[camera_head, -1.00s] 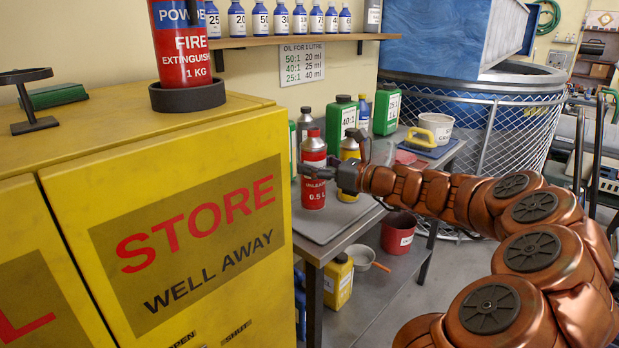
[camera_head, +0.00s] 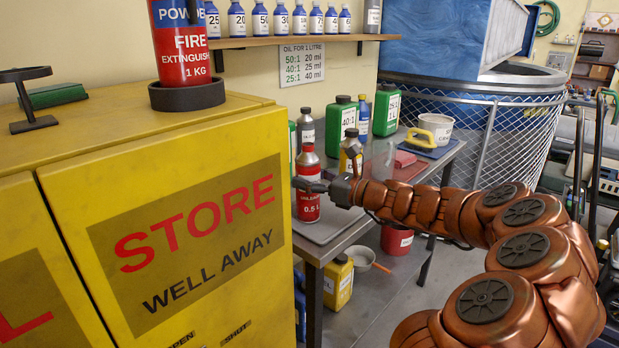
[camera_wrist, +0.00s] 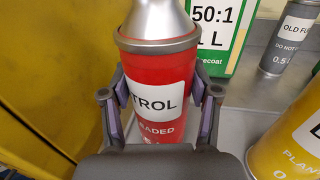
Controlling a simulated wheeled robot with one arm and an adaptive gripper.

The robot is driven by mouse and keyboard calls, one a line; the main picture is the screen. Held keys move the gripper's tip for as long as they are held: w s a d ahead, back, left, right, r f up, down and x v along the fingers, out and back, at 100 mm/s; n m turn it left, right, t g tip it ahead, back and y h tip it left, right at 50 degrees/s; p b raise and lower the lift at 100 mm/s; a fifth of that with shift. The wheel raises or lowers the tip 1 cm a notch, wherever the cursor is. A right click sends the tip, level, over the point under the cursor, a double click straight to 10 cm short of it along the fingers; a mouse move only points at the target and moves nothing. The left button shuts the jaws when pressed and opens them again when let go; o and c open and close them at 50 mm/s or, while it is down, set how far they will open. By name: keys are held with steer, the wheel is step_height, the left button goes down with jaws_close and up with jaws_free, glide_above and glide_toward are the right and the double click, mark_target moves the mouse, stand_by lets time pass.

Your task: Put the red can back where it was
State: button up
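The red can (camera_head: 308,207), with a silver cone top and a white label, is upright over the grey mat (camera_head: 331,229) at the near left of the workbench, close to the yellow cabinet. My gripper (camera_head: 311,186) reaches it from the right. In the wrist view the can (camera_wrist: 158,75) stands between the two fingers of my gripper (camera_wrist: 161,115), whose purple pads lie against its sides. The can's base is hidden in the wrist view. I cannot tell whether it touches the mat.
The yellow cabinet (camera_head: 190,150) stands close on the left. A grey bottle (camera_head: 306,128), a yellow container (camera_head: 351,150) and green jugs (camera_head: 341,122) stand behind the can. A red bucket (camera_head: 396,239) and yellow jug (camera_head: 338,284) are below the bench top.

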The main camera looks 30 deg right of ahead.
steer(key=o, duration=0.4)
steer(key=shift+r, duration=0.15)
steer(key=v, duration=1.2)
stand_by(0.5)
